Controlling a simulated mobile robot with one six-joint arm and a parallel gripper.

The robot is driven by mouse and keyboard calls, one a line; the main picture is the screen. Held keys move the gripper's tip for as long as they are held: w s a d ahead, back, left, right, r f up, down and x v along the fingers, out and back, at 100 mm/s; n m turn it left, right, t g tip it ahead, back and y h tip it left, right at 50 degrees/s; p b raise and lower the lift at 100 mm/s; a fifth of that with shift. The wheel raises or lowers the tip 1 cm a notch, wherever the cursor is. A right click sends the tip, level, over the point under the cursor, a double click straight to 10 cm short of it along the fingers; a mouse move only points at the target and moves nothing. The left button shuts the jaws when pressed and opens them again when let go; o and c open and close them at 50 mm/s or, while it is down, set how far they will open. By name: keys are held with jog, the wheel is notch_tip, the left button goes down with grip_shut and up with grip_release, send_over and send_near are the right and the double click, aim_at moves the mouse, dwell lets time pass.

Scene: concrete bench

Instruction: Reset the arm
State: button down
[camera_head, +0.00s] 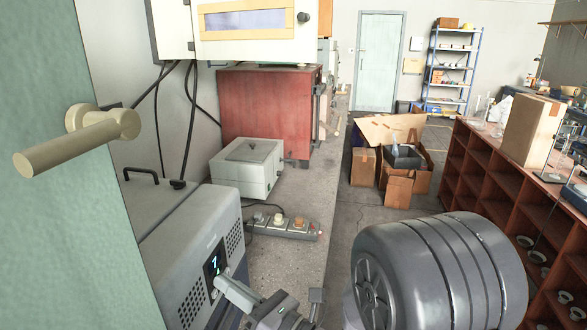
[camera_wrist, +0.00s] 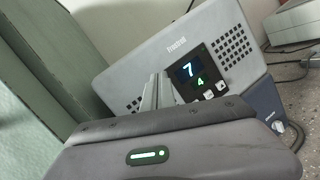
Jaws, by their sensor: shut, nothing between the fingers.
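My gripper (camera_head: 224,282) is shut and empty, low in the head view, with its fingertips close to the front panel of a grey device (camera_head: 172,228). In the wrist view my gripper's fingers (camera_wrist: 158,88) are together and point at the same device (camera_wrist: 150,62), just left of its display. The display (camera_wrist: 189,70) shows a white-blue 7 and a green 4 below it, with small buttons beneath. I cannot tell whether the fingertips touch the panel.
A green door with a beige handle (camera_head: 88,133) stands close at the left. A white box device (camera_head: 247,168) and a power strip (camera_head: 283,228) sit on the concrete bench (camera_head: 300,195). Cardboard boxes (camera_head: 397,190) stand on the floor, and wooden shelving (camera_head: 470,165) is at the right.

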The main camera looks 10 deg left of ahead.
jog(key=s+d+r+n+g+h, duration=0.1)
jog(key=s+r+n+g, duration=0.2)
jog(key=s+n+g, duration=0.3)
jog(key=s+d+r+n+g+h, duration=0.15)
jog(key=s+n+g, duration=0.25)
jog(key=s+n, duration=0.4)
jog(key=s+d+f+n+h, duration=0.2)
jog(key=s+d+n+h, duration=0.15)
jog(key=s+d, duration=0.2)
jog(key=w+d+n+t+h, duration=0.2)
jog(key=d+n+t+h, duration=0.3)
jog(key=d, duration=1.5)
jog(key=f+t+h, duration=0.1)
jog(key=t+h, duration=0.1)
jog(key=h, duration=0.3)
jog(key=shift+w+d, duration=0.25)
jog(key=shift+w, duration=0.05)
jog(key=shift+n, duration=0.25)
